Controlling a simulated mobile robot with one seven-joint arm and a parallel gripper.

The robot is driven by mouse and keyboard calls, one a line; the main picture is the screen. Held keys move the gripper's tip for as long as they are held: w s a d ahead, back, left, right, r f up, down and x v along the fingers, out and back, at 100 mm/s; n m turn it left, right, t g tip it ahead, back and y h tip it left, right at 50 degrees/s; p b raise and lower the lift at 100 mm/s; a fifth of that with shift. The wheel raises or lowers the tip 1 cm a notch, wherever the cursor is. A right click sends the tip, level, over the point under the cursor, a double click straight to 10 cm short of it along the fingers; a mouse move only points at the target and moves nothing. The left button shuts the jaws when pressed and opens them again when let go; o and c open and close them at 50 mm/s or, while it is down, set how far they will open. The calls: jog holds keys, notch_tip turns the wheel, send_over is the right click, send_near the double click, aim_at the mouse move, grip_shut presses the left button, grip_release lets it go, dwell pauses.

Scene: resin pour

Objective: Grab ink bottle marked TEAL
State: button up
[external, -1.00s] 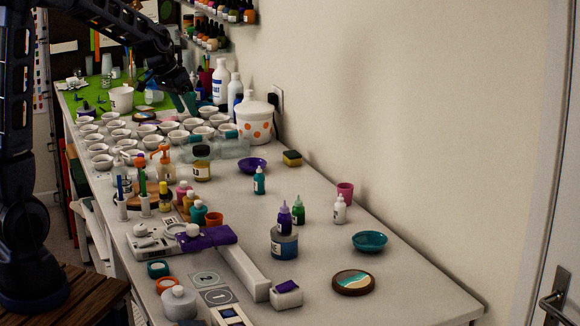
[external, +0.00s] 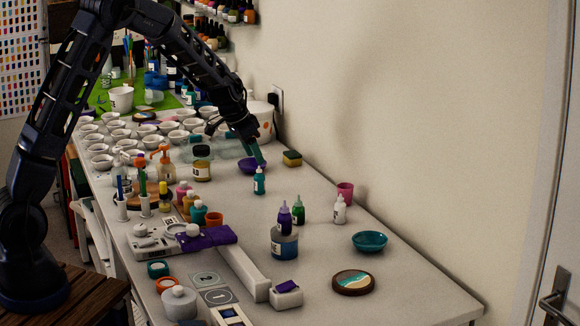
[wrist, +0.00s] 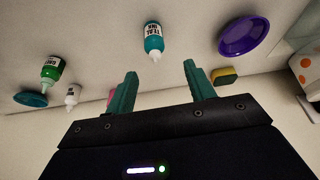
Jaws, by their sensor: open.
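The teal ink bottle (external: 259,184) stands upright on the table with its nozzle up, in front of the purple bowl. In the wrist view the bottle (wrist: 153,37) shows a white label that reads TEAL, beyond the fingertips and roughly between them. My gripper (external: 260,161) points down above and just behind the bottle, over the purple bowl's place in the picture. In the wrist view my gripper (wrist: 160,69) has its two green fingers spread apart with nothing between them.
The purple bowl (external: 247,165) and a sponge (external: 292,158) lie near the bottle. A green bottle (external: 298,212), purple bottle (external: 284,217) and white bottle (external: 339,209) stand to the right. The table around the teal bottle is mostly clear.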

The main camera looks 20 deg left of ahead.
aim_at(262, 177)
jog(key=x, duration=0.3)
jog(key=shift+f, duration=0.2)
jog(key=shift+s+x, duration=0.2)
jog(key=shift+x, duration=1.1)
jog(key=shift+s+x, duration=0.25)
jog(key=shift+x, duration=1.1)
jog(key=shift+a+f, duration=0.1)
jog(key=shift+f, duration=0.05)
jog(key=c, duration=1)
jog(key=shift+c, duration=0.2)
